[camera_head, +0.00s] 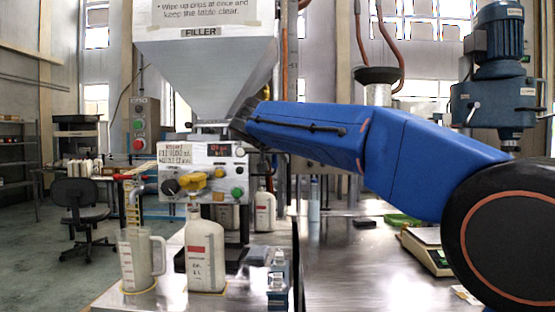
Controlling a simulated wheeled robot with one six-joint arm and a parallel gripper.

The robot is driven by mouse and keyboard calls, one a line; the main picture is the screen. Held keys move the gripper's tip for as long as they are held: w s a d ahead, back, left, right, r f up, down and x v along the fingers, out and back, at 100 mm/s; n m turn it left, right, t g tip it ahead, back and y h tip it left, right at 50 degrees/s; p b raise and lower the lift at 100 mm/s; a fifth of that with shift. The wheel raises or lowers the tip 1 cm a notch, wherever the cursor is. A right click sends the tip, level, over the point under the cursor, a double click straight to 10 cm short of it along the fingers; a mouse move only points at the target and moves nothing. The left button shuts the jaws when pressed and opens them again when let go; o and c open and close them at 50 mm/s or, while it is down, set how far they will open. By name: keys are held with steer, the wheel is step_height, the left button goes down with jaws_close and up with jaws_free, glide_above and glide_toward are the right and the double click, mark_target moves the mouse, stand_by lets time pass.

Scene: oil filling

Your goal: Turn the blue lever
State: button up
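My blue arm reaches from the right to the filler's hopper. My gripper (243,121) is at most a dark shape at the arm's far end, just below the hopper and to the upper right of the bar, apart from it in the picture. Its fingers cannot be made out, so I cannot see whether it is open or holds anything.
The filler's panel (203,172) carries knobs and a yellow fitting. A clear jug (135,262) and a white bottle (205,255) stand on the bench below. A red handle (130,177) sits at the left. A scale (428,250) stands to the right.

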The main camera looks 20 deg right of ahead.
steer(key=shift+w+d+f, duration=0.1)
steer(key=shift+w, duration=0.1)
jaws_close()
steer(key=shift+d, duration=0.1)
steer(key=shift+s+d+n+h, duration=0.15)
steer(key=shift+d+n+h, duration=0.15)
steer(key=shift+n+h, duration=0.2)
jaws_free()
